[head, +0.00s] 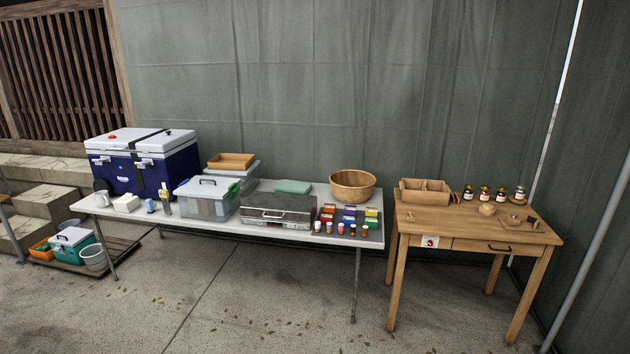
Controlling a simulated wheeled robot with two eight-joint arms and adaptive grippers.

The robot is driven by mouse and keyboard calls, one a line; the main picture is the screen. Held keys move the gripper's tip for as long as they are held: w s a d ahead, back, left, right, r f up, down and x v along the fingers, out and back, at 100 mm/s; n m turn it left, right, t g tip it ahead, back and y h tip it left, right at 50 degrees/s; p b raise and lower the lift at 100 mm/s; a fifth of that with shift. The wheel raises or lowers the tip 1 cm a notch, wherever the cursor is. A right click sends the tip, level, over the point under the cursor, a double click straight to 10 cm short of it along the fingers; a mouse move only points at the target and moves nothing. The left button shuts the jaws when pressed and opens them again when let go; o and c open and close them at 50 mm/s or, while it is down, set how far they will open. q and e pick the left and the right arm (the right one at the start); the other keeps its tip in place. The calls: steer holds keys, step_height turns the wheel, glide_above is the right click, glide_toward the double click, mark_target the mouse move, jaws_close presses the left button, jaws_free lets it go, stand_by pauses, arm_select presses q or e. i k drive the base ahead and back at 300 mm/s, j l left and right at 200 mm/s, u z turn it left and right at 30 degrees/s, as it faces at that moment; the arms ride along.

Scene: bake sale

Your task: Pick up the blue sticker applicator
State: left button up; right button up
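A small upright blue object (150,206) stands near the front edge of the white table, at its left end. It may be the blue sticker applicator, but it is too small to tell for sure. It stands between a white box (126,203) and a bottle with a yellow label (166,196). Blue also shows among the small coloured boxes (349,213) at the table's right end. Neither of my grippers is in view.
The white table (275,235) also holds a blue cooler (150,170), clear bins (207,201), a metal case (280,211) and a wooden bowl (352,186). A wooden table (470,231) with jars stands at right. The concrete floor (240,300) in front is clear except for leaves.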

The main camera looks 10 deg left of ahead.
mark_target(151, 206)
steer(key=i+u, duration=0.3)
steer(key=i, duration=0.25)
steer(key=i+l+u, duration=0.25)
steer(key=i, duration=0.35)
steer(key=i+l+u, duration=0.1)
steer(key=i+u, duration=0.2)
steer(key=i, duration=0.25)
steer(key=i+j+u, duration=0.15)
steer(key=i+u, duration=1)
steer(key=i, duration=0.25)
steer(key=i+j+z, duration=0.1)
steer(key=i+j, duration=0.2)
steer(key=i+j+z, duration=0.15)
steer(key=i+j, duration=0.2)
steer(key=i+j+z, duration=0.1)
steer(key=i+j, duration=0.2)
steer(key=i+j+z, duration=0.15)
steer(key=j, duration=0.3)
steer(key=i+j+z, duration=0.1)
steer(key=i+j, duration=0.3)
steer(key=i+j+z, duration=0.1)
steer(key=j, duration=0.35)
steer(key=i+j+z, duration=0.15)
steer(key=i+j, duration=0.2)
steer(key=j, duration=0.15)
steer(key=i+j+z, duration=0.1)
steer(key=j, duration=0.4)
steer(key=i, duration=0.1)
